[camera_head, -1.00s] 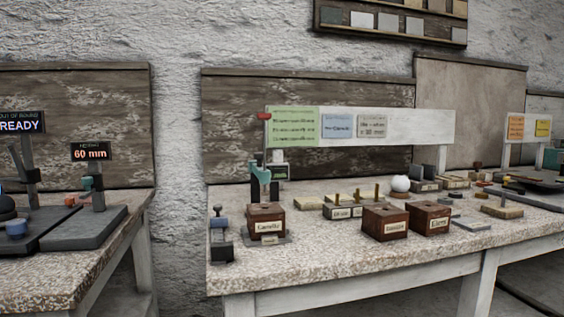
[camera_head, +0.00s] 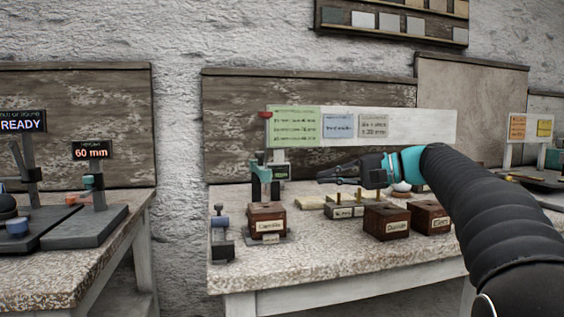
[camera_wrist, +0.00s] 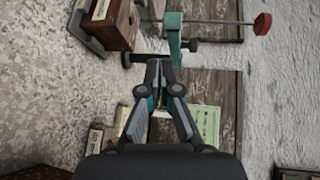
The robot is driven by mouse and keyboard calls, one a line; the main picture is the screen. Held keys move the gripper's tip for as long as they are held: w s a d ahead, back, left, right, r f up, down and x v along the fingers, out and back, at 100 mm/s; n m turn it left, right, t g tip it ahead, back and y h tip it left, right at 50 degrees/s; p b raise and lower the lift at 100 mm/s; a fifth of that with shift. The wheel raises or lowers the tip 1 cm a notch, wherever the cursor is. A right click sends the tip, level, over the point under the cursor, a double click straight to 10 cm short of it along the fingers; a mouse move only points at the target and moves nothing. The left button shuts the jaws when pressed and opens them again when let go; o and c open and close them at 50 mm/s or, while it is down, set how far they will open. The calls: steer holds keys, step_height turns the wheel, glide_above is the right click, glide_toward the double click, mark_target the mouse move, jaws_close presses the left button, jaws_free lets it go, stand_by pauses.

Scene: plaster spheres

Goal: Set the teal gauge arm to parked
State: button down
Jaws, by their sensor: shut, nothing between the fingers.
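The teal gauge stand (camera_head: 262,173) stands at the back left of the middle bench, behind a labelled wooden block (camera_head: 267,217). A thin lever with a red knob (camera_head: 265,115) rises steeply above it. In the wrist view, the teal part (camera_wrist: 173,38) is ahead of my fingertips, and its thin rod runs right to the red knob (camera_wrist: 263,22). My gripper (camera_head: 320,178) is shut and empty, pointing left toward the stand, to its right and apart from it in the head view. It also shows in the wrist view (camera_wrist: 158,64). Whether the tips touch anything is unclear.
Two wooden blocks (camera_head: 386,220) stand below my arm, with a pegged block (camera_head: 344,210) behind them. A small blue-topped device (camera_head: 220,238) stands left. A white label board (camera_head: 420,127) is behind my gripper. The left bench holds a 60 mm display (camera_head: 91,151).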

steer(key=w+d+r+y, duration=0.1)
steer(key=w+d+r+n+y, duration=0.1)
steer(key=w+r, duration=0.1)
steer(key=shift+d+r, duration=0.1)
steer(key=shift+d, duration=0.1)
steer(key=a, duration=1.3)
steer(key=shift+w+b, duration=0.15)
steer(key=shift+b, duration=0.15)
steer(key=shift+a, duration=0.15)
